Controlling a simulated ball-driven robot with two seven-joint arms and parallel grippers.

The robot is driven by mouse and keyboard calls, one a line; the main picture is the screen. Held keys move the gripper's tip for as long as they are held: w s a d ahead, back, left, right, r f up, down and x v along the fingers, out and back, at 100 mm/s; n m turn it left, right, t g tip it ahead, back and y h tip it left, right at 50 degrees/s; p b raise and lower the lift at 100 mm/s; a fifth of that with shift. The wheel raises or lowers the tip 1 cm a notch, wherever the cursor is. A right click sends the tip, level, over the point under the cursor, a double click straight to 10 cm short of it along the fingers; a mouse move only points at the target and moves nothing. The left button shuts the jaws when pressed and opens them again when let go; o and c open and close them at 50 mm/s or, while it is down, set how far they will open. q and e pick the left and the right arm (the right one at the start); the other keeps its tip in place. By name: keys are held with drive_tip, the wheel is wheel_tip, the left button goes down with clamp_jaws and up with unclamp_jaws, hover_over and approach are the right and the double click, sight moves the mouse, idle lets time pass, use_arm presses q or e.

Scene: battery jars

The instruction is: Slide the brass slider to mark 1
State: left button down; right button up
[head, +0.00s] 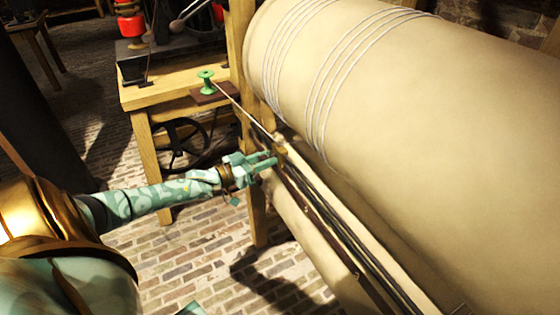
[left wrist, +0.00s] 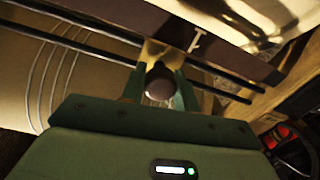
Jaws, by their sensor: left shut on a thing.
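My left gripper (head: 264,163) is at the front of the large cream roller, at the rails. In the left wrist view its two green fingers (left wrist: 161,92) are closed on the dark round knob of the brass slider (left wrist: 158,53). The slider sits on two dark parallel rods (left wrist: 90,48). In the head view only a small bit of the brass slider (head: 281,151) shows beyond the fingertips. A pale T-shaped mark (left wrist: 196,40) is on the dark rail just right of the slider in the wrist view. I cannot read a number there. My right gripper is not in view.
The large cream roller (head: 420,130) with white cord windings fills the right side. A green spool (head: 207,82) stands on a wooden table (head: 165,95) behind, with a cord running from it towards the rails. Brick floor (head: 190,255) lies open below my left arm.

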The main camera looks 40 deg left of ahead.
use_arm(q)
drive_tip(key=a, duration=0.1)
drive_tip(key=w+a+b, duration=0.1)
drive_tip(key=shift+a, duration=0.3)
drive_tip(key=shift+a, duration=0.1)
drive_tip(key=c, duration=1.1)
unclamp_jaws()
drive_tip(key=shift+o, duration=0.2)
drive_tip(key=p+v, duration=0.5)
drive_tip(key=v, duration=1.1)
drive_tip(key=shift+a, duration=0.2)
drive_tip(key=shift+s+f, duration=0.1)
drive_tip(key=shift+f, duration=0.05)
